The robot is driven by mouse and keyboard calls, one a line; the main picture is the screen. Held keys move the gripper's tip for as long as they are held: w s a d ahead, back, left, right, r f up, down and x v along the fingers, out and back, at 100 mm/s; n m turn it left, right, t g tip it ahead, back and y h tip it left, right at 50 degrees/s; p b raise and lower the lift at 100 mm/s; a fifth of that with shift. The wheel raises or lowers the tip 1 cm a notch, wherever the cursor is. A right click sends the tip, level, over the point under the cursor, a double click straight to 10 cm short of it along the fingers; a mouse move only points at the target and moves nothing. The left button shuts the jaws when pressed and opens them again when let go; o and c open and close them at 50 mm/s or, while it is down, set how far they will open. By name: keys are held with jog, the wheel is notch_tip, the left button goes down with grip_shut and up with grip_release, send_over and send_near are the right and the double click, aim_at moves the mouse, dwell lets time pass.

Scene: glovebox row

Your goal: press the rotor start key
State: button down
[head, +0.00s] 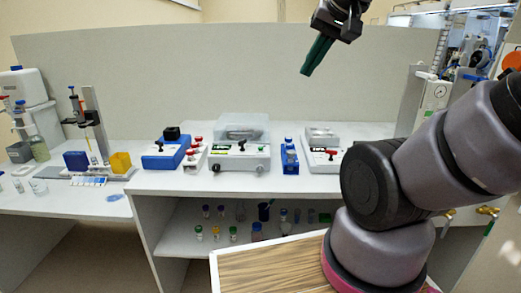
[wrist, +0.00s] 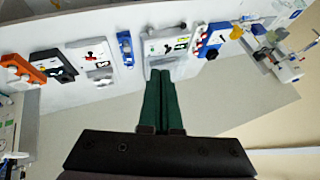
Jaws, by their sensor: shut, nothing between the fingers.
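My gripper (head: 308,72) is in the air above the bench at upper centre in the head view, its green fingers shut together and empty, pointing down. Which control is the rotor start key is too small to tell.
A blue box (head: 164,154) and a white unit with red knobs (head: 194,156) stand left of the lidded device. A narrow blue unit (head: 290,158) stands right of it. Several vials and bottles stand on the shelf (head: 182,242) below. The air above the bench is clear.

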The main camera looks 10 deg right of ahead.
jog(key=w+d+f+m+h, duration=0.1)
jog(key=w+d+f+h, duration=0.2)
jog(key=w, duration=1)
jog(key=t+y, duration=0.1)
jog(key=y, duration=0.3)
send_over(261, 148)
notch_tip(261, 148, down, 20)
jog(key=shift+s, duration=0.3)
jog(key=shift+d+f, duration=0.1)
jog(key=shift+f, duration=4.35)
jog(key=shift+f, duration=0.1)
